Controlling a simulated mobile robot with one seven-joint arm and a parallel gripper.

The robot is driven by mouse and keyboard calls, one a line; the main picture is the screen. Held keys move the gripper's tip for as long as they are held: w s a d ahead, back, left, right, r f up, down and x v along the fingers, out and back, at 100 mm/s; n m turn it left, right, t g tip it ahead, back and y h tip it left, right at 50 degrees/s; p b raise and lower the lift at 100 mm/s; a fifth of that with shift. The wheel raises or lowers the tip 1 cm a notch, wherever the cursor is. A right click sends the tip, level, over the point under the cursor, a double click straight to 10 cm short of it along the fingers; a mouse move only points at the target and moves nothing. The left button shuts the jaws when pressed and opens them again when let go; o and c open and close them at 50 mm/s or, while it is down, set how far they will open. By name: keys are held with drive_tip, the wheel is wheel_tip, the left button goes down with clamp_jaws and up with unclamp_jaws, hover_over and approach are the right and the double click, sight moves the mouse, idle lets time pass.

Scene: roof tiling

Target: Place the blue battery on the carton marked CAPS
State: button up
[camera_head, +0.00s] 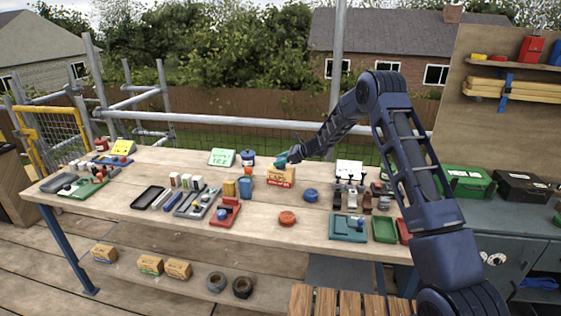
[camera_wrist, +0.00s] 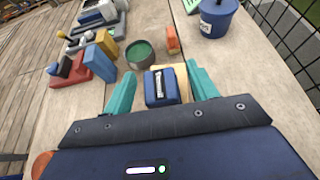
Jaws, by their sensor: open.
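The blue battery (camera_wrist: 161,92), a small block with a black-and-white top, shows in the wrist view between my fingers. It appears to rest on top of a tan carton (camera_wrist: 183,82), partly hidden beneath it. My gripper (camera_wrist: 161,74) has two teal fingers, open, one on each side of the battery with a visible gap. In the head view my gripper (camera_head: 287,159) is low over the carton (camera_head: 281,176), which has a red band and lettering too small to read surely. The battery cannot be made out clearly there.
A green-topped tin (camera_wrist: 139,54), a blue pot (camera_wrist: 217,18) and an orange block (camera_wrist: 172,39) stand close by. An orange disc (camera_head: 287,218) and a blue round item (camera_head: 311,195) lie nearer the front. The bench (camera_head: 265,235) is bare around them.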

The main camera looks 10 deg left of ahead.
drive_tip(key=v, duration=1.2)
drive_tip(key=s+d+r+n+t+h, duration=0.1)
drive_tip(key=s+d+r+n+h, duration=0.7)
drive_tip(key=s+d+r, duration=1.3)
drive_tip(key=s+d+n+t+h, duration=0.1)
drive_tip(key=s+d+n, duration=0.2)
drive_tip(key=s+d, duration=0.3)
drive_tip(key=s+d+n+t+h, duration=0.1)
drive_tip(key=s+d+n+h, duration=0.1)
drive_tip(key=s+d, duration=0.5)
drive_tip(key=s+d+n+t+h, duration=0.1)
drive_tip(key=s+d+n, duration=0.4)
drive_tip(key=s, duration=1.1)
drive_tip(key=shift+d+r+t+h, duration=0.15)
drive_tip(key=shift+d+t+h, duration=0.2)
drive_tip(key=shift+d, duration=0.35)
